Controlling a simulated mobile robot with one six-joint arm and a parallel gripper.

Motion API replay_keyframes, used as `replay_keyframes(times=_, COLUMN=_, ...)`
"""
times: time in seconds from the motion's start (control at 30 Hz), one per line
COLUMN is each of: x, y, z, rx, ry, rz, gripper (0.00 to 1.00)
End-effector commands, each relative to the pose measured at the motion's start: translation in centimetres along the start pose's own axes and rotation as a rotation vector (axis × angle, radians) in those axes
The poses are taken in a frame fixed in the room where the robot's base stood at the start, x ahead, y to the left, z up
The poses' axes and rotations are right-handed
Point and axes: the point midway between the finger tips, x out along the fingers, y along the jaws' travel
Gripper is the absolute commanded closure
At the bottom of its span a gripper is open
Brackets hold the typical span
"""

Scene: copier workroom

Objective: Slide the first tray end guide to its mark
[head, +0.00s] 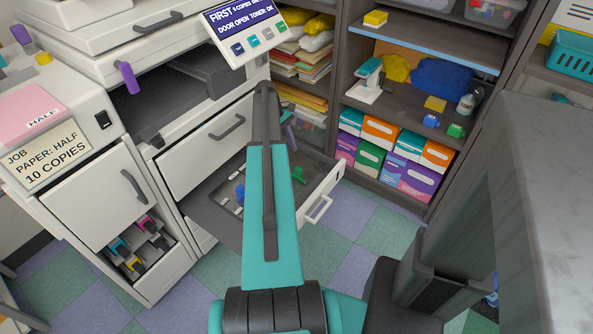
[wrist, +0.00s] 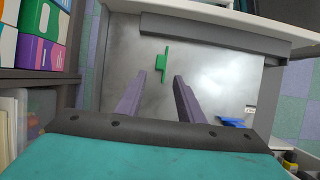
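The copier's paper tray (head: 325,190) is pulled out, and its grey floor shows in the wrist view (wrist: 215,75). A green guide (head: 298,175) stands on the tray floor; it also shows in the wrist view (wrist: 162,62). A blue guide (head: 240,193) sits elsewhere in the tray, near the right edge in the wrist view (wrist: 232,122). I cannot tell by label which is the end guide. My gripper (wrist: 160,76) is open, with its purple fingers pointing toward the green guide, one on each side of its lower end. Contact is not clear. In the head view my arm hides most of the gripper.
A closed drawer (head: 205,145) is above the open tray. A shelf unit (head: 385,190) with colored boxes (head: 378,130) stands close to the right of the tray. A small white label (wrist: 250,109) lies near the blue guide. Tiled floor is free in front of the tray.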

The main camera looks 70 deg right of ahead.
Motion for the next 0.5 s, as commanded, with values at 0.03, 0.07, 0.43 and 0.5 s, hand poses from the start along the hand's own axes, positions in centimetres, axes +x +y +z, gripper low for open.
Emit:
replay_keyframes(times=0.03, x=0.8, y=-0.1, z=0.0, rx=0.000, ry=-0.001, rz=-0.001, gripper=0.66)
replay_keyframes(times=0.07, x=1.2, y=-0.1, z=0.0, rx=0.000, ry=-0.001, rz=-0.001, gripper=0.66)
replay_keyframes(times=0.43, x=6.6, y=-0.1, z=0.0, rx=-0.001, ry=-0.001, rz=-0.001, gripper=0.66)
replay_keyframes(times=0.5, x=7.5, y=-0.1, z=0.0, rx=-0.001, ry=-0.001, rz=-0.001, gripper=0.66)
